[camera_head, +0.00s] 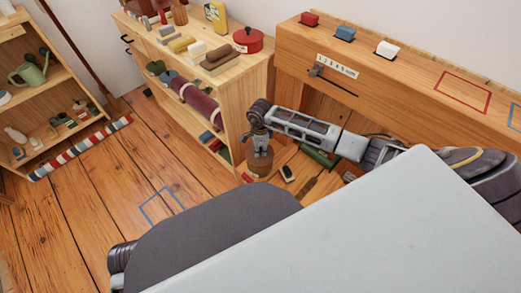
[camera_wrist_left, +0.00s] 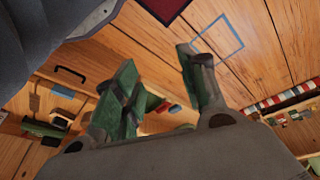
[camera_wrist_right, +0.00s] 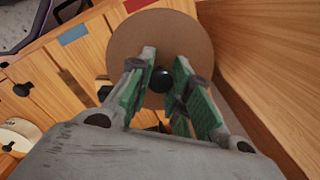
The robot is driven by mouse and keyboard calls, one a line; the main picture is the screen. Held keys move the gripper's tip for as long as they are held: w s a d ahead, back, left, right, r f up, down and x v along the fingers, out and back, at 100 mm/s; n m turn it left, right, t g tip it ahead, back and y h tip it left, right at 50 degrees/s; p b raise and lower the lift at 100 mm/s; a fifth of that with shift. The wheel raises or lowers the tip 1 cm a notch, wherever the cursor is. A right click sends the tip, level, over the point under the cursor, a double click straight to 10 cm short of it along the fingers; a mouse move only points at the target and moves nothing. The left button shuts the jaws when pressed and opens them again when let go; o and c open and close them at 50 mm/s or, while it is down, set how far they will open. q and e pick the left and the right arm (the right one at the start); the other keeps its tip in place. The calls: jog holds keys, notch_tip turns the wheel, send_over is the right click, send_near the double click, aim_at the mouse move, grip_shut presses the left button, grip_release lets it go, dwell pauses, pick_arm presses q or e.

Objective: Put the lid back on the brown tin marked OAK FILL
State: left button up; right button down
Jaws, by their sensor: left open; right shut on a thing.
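My right gripper (camera_head: 260,138) comes in from the right and points down at a brown round thing (camera_head: 260,165) beside the shelf. In the right wrist view its fingers (camera_wrist_right: 162,75) are shut on the black knob (camera_wrist_right: 162,79) of a brown disc-shaped lid (camera_wrist_right: 125,45). The lid hides what lies under it, so I cannot tell whether it rests on the tin. No OAK FILL marking is legible. My left gripper (camera_wrist_left: 157,58) is open and empty in the left wrist view. It is not visible in the head view.
A wooden shelf (camera_head: 240,95) with a red pot (camera_head: 248,39) and several blocks stands left of the right gripper. A wooden bench (camera_head: 400,85) with coloured blocks stands behind the arm. A dark phone-like object (camera_head: 287,172) lies beside the brown thing. Left floor is mostly clear.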

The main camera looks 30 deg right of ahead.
pick_arm(q)
jog(key=shift+s, duration=0.15)
pick_arm(e)
jog(key=shift+f, duration=0.15)
dwell(0.5)
jog(key=shift+a+f+b, duration=0.1)
jog(key=shift+f+b, duration=0.6)
jog(key=shift+f, duration=0.1)
jog(key=shift+f+b, duration=0.4)
jog(key=shift+f, duration=0.35)
jog(key=shift+f+b, duration=1)
jog(key=shift+f, duration=0.4)
pick_arm(q)
jog(key=shift+w+d+f+t+h, duration=0.2)
jog(key=shift+d+f+t+h, duration=0.45)
jog(key=shift+d+f, duration=0.5)
pick_arm(e)
jog(key=shift+f, duration=0.1)
